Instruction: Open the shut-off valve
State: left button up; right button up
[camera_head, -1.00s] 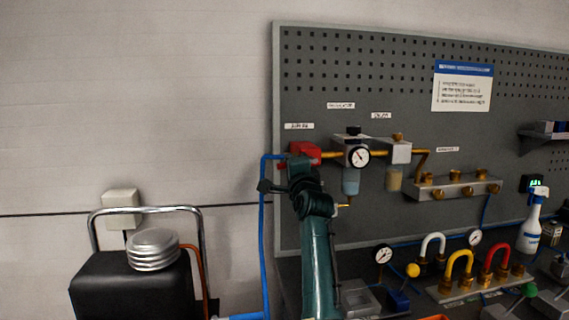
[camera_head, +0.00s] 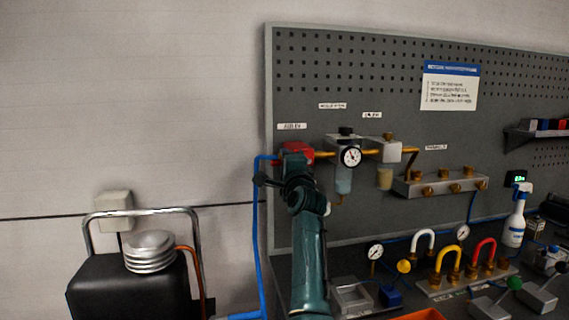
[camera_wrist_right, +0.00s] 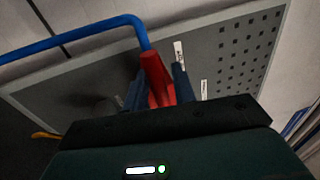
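The red shut-off valve (camera_head: 302,150) sits at the left end of the brass pipe line on the pegboard, where the blue hose meets it. My right gripper (camera_wrist_right: 158,88) is at the valve, and its dark fingers lie on either side of the red handle (camera_wrist_right: 156,72) in the right wrist view. The red handle fills the gap between the fingers, so they appear closed on it. In the head view my right arm covers the lower part of the valve, and the fingertips are hard to make out. My left gripper is out of view.
Right of the valve are a regulator with a gauge (camera_head: 351,157) and a brass manifold (camera_head: 440,185). The blue hose (camera_head: 257,225) runs down beside my arm. A black tank (camera_head: 128,285) with a chrome handle stands at left. Gauges, coloured hose loops and a spray bottle (camera_head: 515,220) are at right.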

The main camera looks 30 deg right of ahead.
jog(key=shift+o, duration=0.6)
jog(key=shift+s+a+f, duration=0.1)
jog(key=shift+s+f, duration=0.05)
jog(key=shift+s, duration=0.05)
jog(key=b+v, duration=0.2)
jog(key=v, duration=1)
jog(key=shift+s+b, duration=0.35)
jog(key=shift+a, duration=0.1)
